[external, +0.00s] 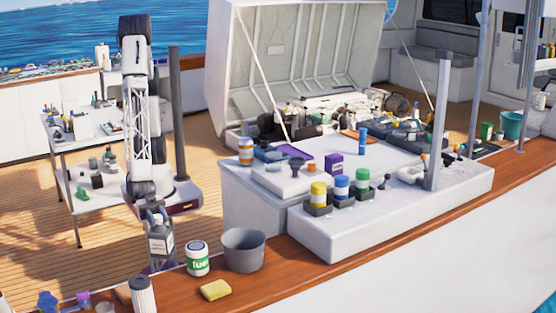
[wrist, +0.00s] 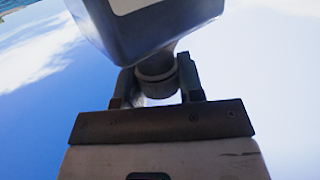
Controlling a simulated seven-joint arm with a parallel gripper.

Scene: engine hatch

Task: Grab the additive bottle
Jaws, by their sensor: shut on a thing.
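A grey bottle with a white label, apparently the additive bottle (external: 160,246), is upright beneath my gripper (external: 154,213) at the lower left of the external view. My gripper is shut around its neck or cap. In the wrist view, the dark grey bottle body (wrist: 145,25) fills the top, with its round cap between the two fingers of my gripper (wrist: 158,78).
A white hatch counter (external: 400,213) with several bottles is to the right. A cluttered table (external: 62,150) is behind at left.

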